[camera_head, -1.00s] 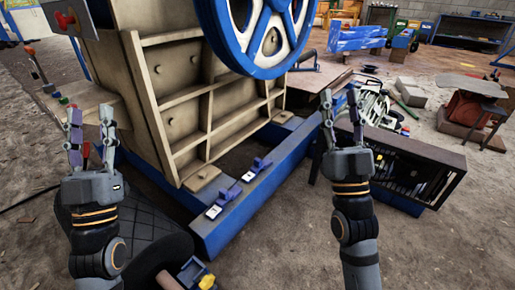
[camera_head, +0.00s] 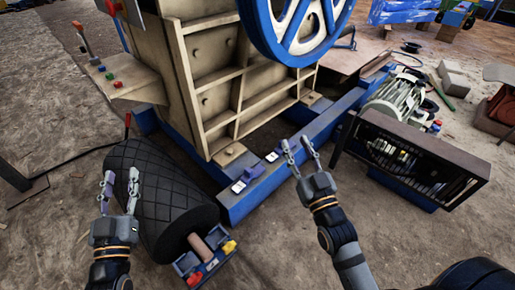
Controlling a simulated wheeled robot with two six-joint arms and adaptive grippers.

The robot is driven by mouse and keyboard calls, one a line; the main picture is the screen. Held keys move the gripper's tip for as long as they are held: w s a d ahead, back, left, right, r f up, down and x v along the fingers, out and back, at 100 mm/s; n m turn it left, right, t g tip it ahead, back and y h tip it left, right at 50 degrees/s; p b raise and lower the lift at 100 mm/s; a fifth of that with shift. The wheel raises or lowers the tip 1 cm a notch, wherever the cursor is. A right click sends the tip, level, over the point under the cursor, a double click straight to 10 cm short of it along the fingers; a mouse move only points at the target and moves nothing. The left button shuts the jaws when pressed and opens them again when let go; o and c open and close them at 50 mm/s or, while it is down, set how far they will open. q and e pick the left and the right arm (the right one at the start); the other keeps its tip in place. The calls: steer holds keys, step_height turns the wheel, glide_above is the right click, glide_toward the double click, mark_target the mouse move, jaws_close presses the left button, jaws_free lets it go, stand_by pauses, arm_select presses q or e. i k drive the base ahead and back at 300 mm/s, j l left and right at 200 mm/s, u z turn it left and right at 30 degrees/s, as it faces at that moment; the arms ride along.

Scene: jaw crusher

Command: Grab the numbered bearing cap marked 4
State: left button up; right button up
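My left gripper (camera_head: 119,184) is open and empty, in front of the black roller's left end.
The black ribbed roller (camera_head: 165,190) lies at left, with a blue bracket bearing red and yellow parts (camera_head: 229,247) at its end. A dark slatted case (camera_head: 430,150) stands at right beside a motor (camera_head: 395,97). Bare ground lies in front.

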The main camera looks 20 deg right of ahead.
mark_target(277, 153)
steer(key=i+l+u, duration=0.25)
steer(key=l, duration=0.2)
steer(key=l+u, duration=0.25)
steer(key=l, duration=0.2)
steer(key=i+l+u, duration=0.2)
steer(key=l, duration=0.3)
steer(key=l+u, duration=0.25)
steer(key=l, duration=0.2)
